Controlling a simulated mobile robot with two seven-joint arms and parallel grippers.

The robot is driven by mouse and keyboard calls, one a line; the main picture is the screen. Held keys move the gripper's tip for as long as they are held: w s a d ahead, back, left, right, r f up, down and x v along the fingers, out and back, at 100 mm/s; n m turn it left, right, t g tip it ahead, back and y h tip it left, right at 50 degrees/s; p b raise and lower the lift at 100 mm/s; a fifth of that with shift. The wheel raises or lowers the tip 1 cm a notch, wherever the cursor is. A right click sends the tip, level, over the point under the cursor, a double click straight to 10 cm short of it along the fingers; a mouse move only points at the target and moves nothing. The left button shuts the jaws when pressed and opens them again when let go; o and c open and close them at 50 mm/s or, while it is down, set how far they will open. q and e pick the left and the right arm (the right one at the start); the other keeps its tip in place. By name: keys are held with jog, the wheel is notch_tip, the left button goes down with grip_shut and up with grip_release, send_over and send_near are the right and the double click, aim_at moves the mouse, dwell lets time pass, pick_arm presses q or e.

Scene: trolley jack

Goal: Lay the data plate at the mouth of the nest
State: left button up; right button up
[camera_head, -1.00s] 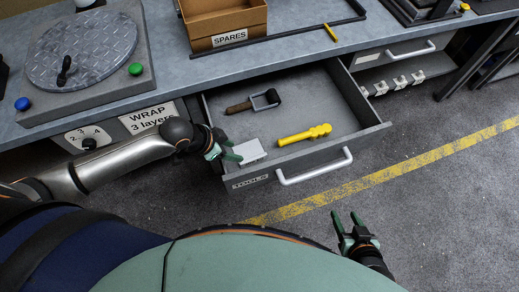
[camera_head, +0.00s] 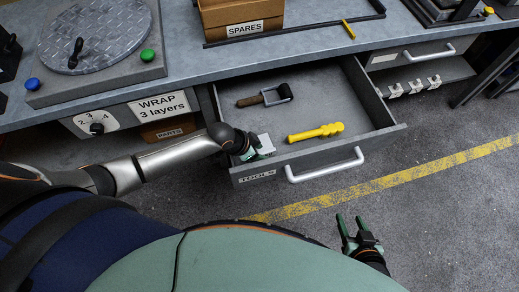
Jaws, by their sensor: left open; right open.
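A small flat white plate (camera_head: 266,143), which looks like the data plate, lies in the front left of the open TOOLS drawer (camera_head: 377,117). My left gripper (camera_head: 259,148) reaches over the drawer's left side. It is open at the plate and covers part of it; I cannot tell whether it touches. My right gripper (camera_head: 350,219) is open and empty, low over the floor in front of the drawer. I cannot make out a nest for certain in this view.
A yellow tool (camera_head: 315,132) lies right of the plate, and a dark roller with a handle (camera_head: 265,96) behind it. The drawer's front handle (camera_head: 325,170) sticks out. On the bench stand a turntable (camera_head: 95,35) and a SPARES box (camera_head: 240,14). A PARTS bin (camera_head: 168,130) sits below.

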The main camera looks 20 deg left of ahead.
pick_arm(q)
jog(key=shift+d+f, duration=0.1)
jog(key=shift+f, duration=0.1)
jog(key=shift+f, duration=0.2)
dwell(0.3)
grip_shut()
dwell(0.5)
